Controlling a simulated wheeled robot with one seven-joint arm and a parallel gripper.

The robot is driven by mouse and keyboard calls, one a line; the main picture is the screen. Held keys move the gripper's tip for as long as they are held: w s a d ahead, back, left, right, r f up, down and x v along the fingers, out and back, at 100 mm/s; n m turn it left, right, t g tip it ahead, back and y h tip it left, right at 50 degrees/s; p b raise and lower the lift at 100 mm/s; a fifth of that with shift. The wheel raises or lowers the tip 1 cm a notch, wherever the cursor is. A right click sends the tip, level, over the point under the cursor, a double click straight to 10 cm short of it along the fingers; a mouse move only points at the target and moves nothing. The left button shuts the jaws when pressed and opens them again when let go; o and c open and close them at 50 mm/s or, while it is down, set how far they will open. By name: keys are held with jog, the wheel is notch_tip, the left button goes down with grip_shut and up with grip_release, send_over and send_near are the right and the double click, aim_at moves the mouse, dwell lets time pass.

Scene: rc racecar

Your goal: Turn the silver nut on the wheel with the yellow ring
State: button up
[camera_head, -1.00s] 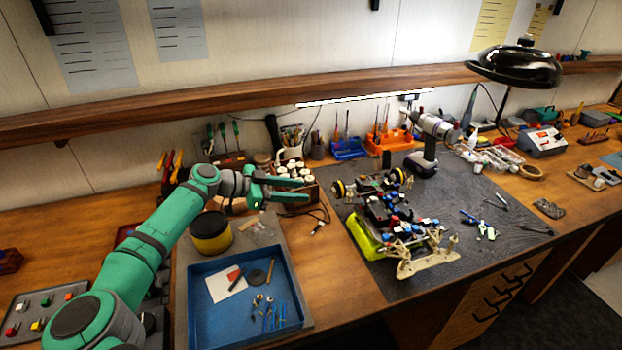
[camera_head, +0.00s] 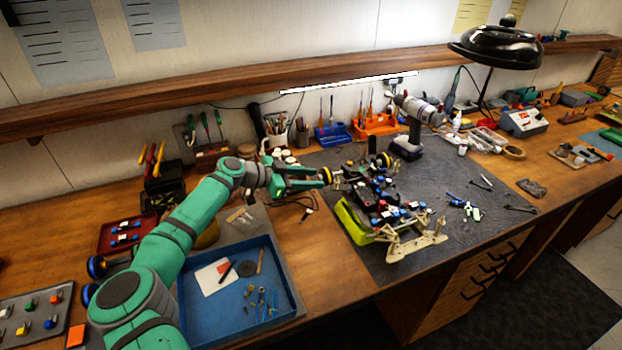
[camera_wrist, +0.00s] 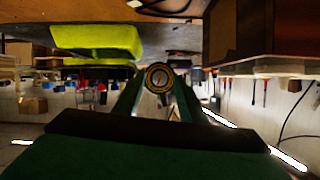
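In the wrist view the same wheel (camera_wrist: 149,71) is seen face-on as a dark disc with a yellow ring. The small silver nut (camera_wrist: 159,77) shows at its centre. My gripper (camera_head: 318,178) points at the wheel from the left, with its fingertips at or close to it. In the wrist view its two green fingers stand apart, one on each side of the wheel. I cannot tell whether they touch the nut.
The car leans on a lime-green stand (camera_head: 354,222) on the dark mat (camera_head: 460,245). Another yellow-ringed wheel (camera_head: 384,159) is behind. A blue tray (camera_head: 205,318) with small parts lies below my arm. The mat's right side holds loose tools.

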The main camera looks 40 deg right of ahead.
jog(key=shift+d, duration=0.1)
grip_shut()
dwell(0.3)
jog(key=m+t, duration=0.1)
jog(key=m, duration=0.1)
jog(key=shift+s+f+m+t+h, duration=0.1)
jog(key=shift+s+m+t+h, duration=0.2)
jog(key=shift+m+t, duration=0.1)
jog(key=shift+s+f+m+t+h, duration=0.1)
jog(key=shift+m+t+h, duration=0.2)
jog(key=shift+m+t, duration=0.55)
jog(key=m+h, duration=0.1)
jog(key=m, duration=0.1)
jog(key=m+t, duration=0.1)
jog(key=m, duration=0.1)
jog(key=shift+s+f+m+t+h, duration=0.15)
jog(key=shift+f+m+t+h, duration=0.1)
jog(key=shift+h, duration=0.15)
